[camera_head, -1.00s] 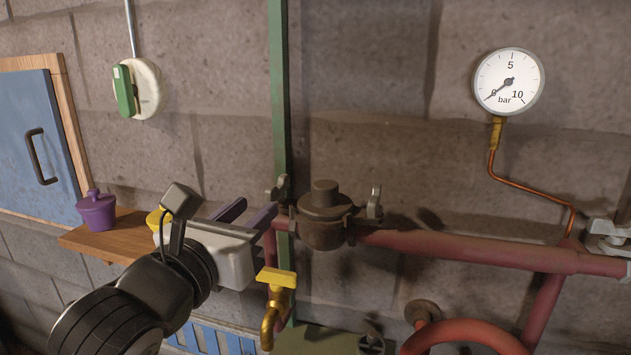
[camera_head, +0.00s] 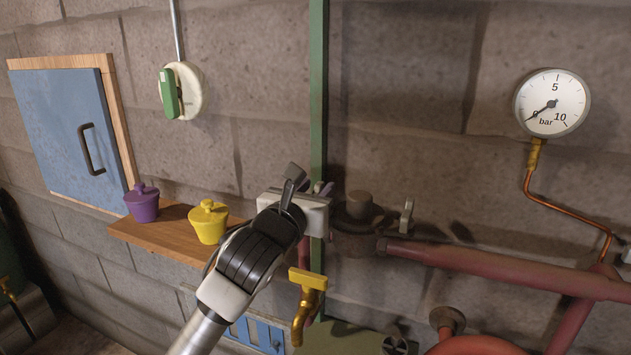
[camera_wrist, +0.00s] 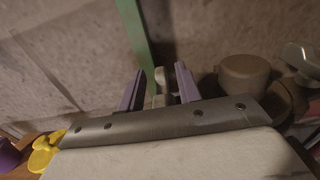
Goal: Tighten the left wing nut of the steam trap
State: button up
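The steam trap (camera_head: 362,208) is a dark brown metal body with a round cap, set in the red pipe against the wall. Its left wing nut (camera_wrist: 160,88) is a small grey piece, seen in the wrist view between my two purple fingers. My gripper (camera_wrist: 159,86) is open, with a finger on either side of the nut and a narrow gap showing on each side. In the head view my gripper's body hides most of the left nut. The right wing nut (camera_head: 406,215) stands upright and free; it also shows in the wrist view (camera_wrist: 303,60).
A yellow tap (camera_head: 306,290) sits just below my gripper. A green upright post (camera_head: 318,90) stands behind it. A wooden shelf (camera_head: 165,238) to the left bears a purple pot (camera_head: 142,203) and a yellow pot (camera_head: 209,222). A pressure gauge (camera_head: 552,103) hangs at upper right, its needle near 0.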

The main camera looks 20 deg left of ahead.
jog(key=shift+w, duration=0.25)
grip_shut()
